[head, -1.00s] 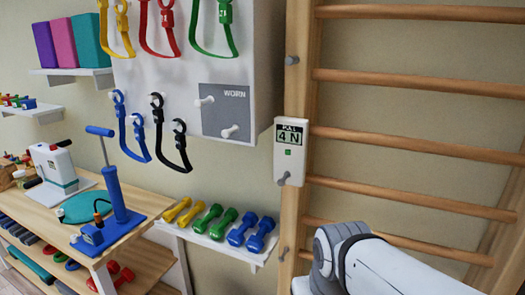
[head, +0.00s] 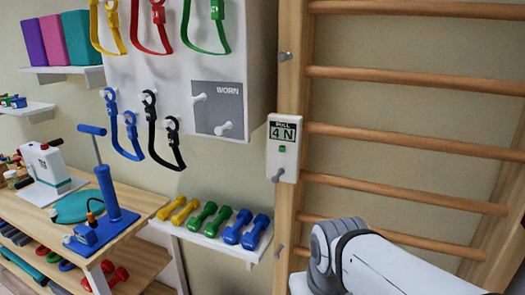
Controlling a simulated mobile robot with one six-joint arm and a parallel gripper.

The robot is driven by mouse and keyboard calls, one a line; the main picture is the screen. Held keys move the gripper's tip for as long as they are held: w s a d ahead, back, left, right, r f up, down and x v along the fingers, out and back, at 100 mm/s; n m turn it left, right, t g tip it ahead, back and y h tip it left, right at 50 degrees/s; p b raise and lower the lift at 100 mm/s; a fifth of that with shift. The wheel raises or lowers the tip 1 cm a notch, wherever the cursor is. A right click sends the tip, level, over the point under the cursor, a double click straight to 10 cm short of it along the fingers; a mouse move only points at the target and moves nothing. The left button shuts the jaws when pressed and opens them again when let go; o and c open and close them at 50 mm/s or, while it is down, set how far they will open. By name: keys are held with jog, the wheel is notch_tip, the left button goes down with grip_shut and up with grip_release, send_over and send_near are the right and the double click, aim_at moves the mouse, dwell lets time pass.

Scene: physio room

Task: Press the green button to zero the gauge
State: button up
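The gauge (head: 284,163) is a white box fixed to the wooden post in the head view. Its display (head: 283,130) reads "4 N" under a label that looks like "PULL". The small green button (head: 282,149) sits below the display, and a grey peg sticks out at the gauge's lower end. Part of my white and grey arm shows at the lower right, below and to the right of the gauge. My gripper is not visible in this view.
Wooden wall bars (head: 410,139) run to the right of the gauge. A white pegboard (head: 258,60) with coloured bands and a "WORN" panel (head: 217,107) stands left. Below are a shelf (head: 212,240) of dumbbells and a wooden bench (head: 140,203) with a blue pump (head: 112,190).

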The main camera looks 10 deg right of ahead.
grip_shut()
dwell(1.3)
